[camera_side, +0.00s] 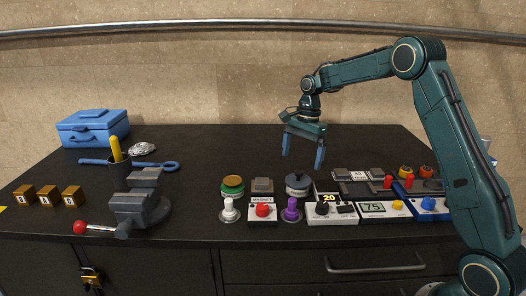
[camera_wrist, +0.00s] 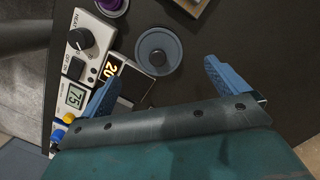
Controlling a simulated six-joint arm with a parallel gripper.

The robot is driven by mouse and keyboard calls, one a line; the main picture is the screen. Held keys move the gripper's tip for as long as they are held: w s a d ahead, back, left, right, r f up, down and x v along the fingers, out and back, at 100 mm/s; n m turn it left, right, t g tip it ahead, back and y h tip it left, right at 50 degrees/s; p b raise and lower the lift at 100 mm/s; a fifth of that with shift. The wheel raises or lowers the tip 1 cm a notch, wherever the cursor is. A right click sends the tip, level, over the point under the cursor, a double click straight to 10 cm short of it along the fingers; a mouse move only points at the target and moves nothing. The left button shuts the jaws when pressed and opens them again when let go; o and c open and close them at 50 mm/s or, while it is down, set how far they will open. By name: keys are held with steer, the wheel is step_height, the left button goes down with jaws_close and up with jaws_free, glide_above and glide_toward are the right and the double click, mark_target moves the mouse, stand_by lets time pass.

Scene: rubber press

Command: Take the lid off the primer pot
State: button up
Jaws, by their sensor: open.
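A round dark-grey pot with a lid and small knob (camera_side: 298,184), which I take for the primer pot, stands on the black bench top right of centre in the side view. In the wrist view its round top (camera_wrist: 158,50) shows from above, with the knob in its middle, and the lid appears to be on. My gripper (camera_side: 302,161) is open and empty above the pot, its two blue fingers pointing down. In the wrist view the fingertips of my gripper (camera_wrist: 160,76) lie either side of the pot's lower edge, apart from it.
A heater panel with a black knob (camera_side: 322,208) and a 75 display (camera_side: 373,207) stand close to the pot.

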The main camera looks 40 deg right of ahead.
mark_target(299, 171)
steer(key=shift+f, duration=0.45)
steer(key=shift+a, duration=0.1)
steer(key=shift+s+a+f, duration=0.1)
steer(key=shift+a+f, duration=0.1)
steer(key=shift+f, duration=0.65)
steer(key=shift+a+f, duration=0.15)
steer(key=shift+f, duration=0.65)
steer(key=shift+s+a+f, duration=0.1)
steer(key=shift+a+f, duration=0.1)
steer(key=shift+f, duration=0.65)
steer(key=c, duration=1)
steer(key=shift+c, duration=0.2)
steer(key=shift+r, duration=5.05)
